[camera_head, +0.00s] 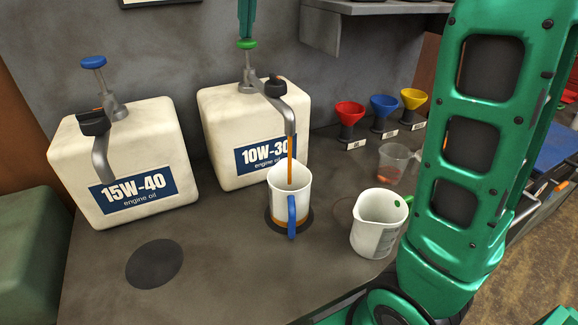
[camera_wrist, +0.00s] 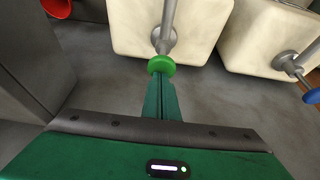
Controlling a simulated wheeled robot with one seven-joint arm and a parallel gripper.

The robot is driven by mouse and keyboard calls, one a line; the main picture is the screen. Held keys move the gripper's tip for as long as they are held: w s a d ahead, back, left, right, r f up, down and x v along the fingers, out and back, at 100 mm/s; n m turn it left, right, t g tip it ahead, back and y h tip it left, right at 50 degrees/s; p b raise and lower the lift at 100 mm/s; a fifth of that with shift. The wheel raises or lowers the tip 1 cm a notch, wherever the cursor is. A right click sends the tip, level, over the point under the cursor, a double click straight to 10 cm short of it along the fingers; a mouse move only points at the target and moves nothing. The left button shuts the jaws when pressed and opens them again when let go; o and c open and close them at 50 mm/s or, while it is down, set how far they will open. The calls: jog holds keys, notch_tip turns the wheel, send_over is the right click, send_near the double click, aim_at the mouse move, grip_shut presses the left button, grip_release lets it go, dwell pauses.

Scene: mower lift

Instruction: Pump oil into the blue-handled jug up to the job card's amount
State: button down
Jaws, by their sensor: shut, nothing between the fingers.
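The blue-handled jug (camera_head: 288,200) stands upright on a dark round pad (camera_head: 270,218) under the 10W-30 spout. Amber oil runs from the spout into it, and a low amber level shows near its base. The 10W-30 container (camera_head: 222,140) has a green pump knob (camera_head: 247,44), which also shows in the wrist view (camera_wrist: 161,64). My gripper (camera_head: 246,36) is shut with nothing between its fingers. Its tips are right at the green knob from above, and in the wrist view the fingers (camera_wrist: 161,85) end at the knob. No job card is readable.
The 15W-40 container (camera_head: 70,165) with a blue knob (camera_head: 93,62) stands left, an empty dark pad (camera_head: 154,264) before it. A green-handled jug (camera_head: 377,238) and a clear measuring cup (camera_head: 394,162) stand right. Red (camera_head: 350,110), blue (camera_head: 383,105) and yellow (camera_head: 413,98) funnels stand behind.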

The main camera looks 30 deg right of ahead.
aim_at(247, 42)
jog(key=shift+f, duration=2.1)
jog(key=shift+r, duration=2.9)
notch_tip(247, 42, up, 6)
jog(key=shift+d+f, duration=0.1)
